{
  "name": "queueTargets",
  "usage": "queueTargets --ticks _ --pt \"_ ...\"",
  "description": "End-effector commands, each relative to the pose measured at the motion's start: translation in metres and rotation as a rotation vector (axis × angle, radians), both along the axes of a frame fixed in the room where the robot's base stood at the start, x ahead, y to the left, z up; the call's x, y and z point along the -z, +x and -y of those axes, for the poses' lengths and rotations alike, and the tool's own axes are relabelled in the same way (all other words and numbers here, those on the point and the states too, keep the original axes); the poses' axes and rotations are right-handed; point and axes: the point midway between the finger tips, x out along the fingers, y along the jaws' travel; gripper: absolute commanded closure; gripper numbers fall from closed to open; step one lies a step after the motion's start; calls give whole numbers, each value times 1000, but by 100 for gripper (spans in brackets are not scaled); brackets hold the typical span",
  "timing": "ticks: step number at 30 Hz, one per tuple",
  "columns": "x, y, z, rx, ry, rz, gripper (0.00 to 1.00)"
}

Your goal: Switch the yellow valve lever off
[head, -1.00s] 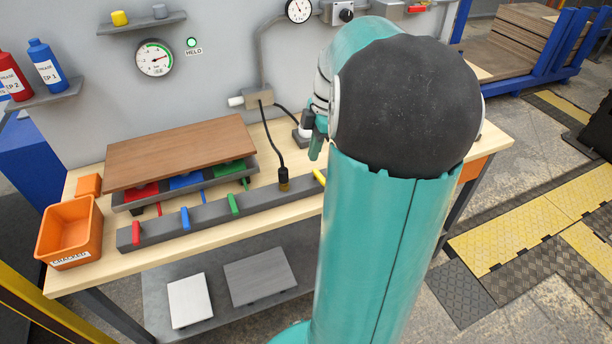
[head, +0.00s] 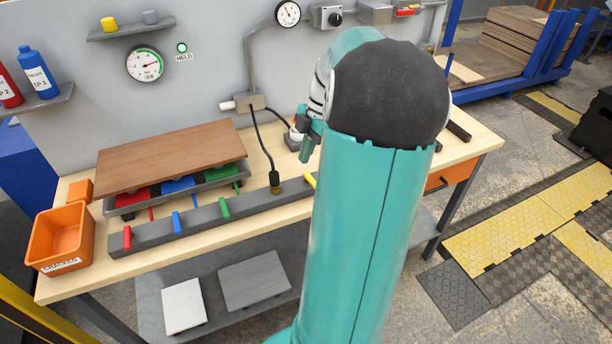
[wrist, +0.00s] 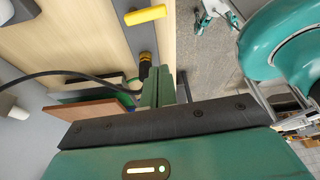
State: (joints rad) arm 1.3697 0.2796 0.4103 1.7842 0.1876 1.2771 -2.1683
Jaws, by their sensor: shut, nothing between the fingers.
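The yellow valve lever (head: 310,180) is at the right part of the grey valve bar (head: 150,235), partly hidden by my arm in the head view. In the wrist view the yellow lever (wrist: 146,15) lies across the bar near the top edge, clear of my fingers. My gripper (head: 305,151) is above the bench, just behind and above the lever in the head view. Its green fingers (wrist: 166,84) are together and empty in the wrist view. I see no contact with the lever.
Red (head: 127,238), blue (head: 177,223) and green (head: 224,207) levers stand along the bar. A black cable plug (head: 275,182) sits on the bar left of the yellow lever. A brown board (head: 170,155) rests over a tray behind. An orange bin (head: 60,238) stands at left.

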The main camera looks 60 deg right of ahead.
Motion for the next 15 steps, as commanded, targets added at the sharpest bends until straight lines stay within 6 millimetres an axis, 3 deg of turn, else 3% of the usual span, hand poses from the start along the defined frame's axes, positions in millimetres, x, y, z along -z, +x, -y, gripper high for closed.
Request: queueTargets --ticks 5,15 --pt "12 2 -5 -1 2 -1 100" --pt "72 12 -26 -5 4 -2 100"
